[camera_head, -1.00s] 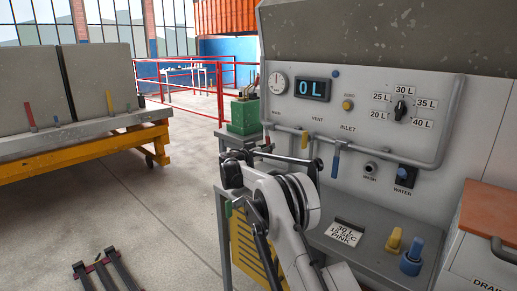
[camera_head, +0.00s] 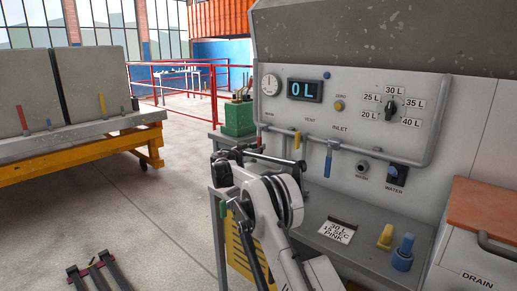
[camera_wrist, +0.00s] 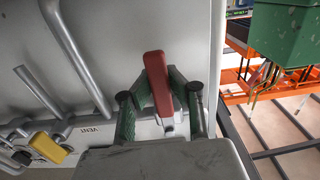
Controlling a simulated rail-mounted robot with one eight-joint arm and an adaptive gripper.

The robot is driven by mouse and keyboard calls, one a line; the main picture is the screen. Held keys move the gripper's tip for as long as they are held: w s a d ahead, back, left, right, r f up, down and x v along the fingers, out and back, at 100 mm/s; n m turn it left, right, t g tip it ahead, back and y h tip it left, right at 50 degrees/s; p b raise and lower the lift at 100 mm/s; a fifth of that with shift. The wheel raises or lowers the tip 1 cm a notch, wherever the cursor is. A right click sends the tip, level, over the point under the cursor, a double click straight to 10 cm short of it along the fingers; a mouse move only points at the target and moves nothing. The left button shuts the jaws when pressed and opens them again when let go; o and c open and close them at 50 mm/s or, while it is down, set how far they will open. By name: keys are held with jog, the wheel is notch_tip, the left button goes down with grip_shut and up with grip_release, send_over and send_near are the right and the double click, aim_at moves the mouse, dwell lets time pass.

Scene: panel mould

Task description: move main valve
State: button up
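The main valve shows in the wrist view as a red handle (camera_wrist: 158,82) on the grey panel, standing slightly tilted. My gripper (camera_wrist: 160,85) has its two green fingers on either side of this handle, and their tips appear to press on it. In the head view my gripper (camera_head: 228,165) is at the left end of the panel (camera_head: 345,110), below the MAIN label. It hides the red handle there. The display (camera_head: 304,90) reads 0 L.
A yellow vent handle (camera_wrist: 46,147) and metal pipes (camera_wrist: 75,55) lie left of the red handle in the wrist view. A blue inlet handle (camera_head: 328,160) hangs farther right. A green box (camera_head: 238,118) stands behind the gripper.

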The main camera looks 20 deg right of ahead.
jog(key=o, duration=0.6)
jog(key=shift+a, duration=0.1)
jog(key=shift+a, duration=0.1)
jog(key=v, duration=1.2)
jog(key=shift+r, duration=0.1)
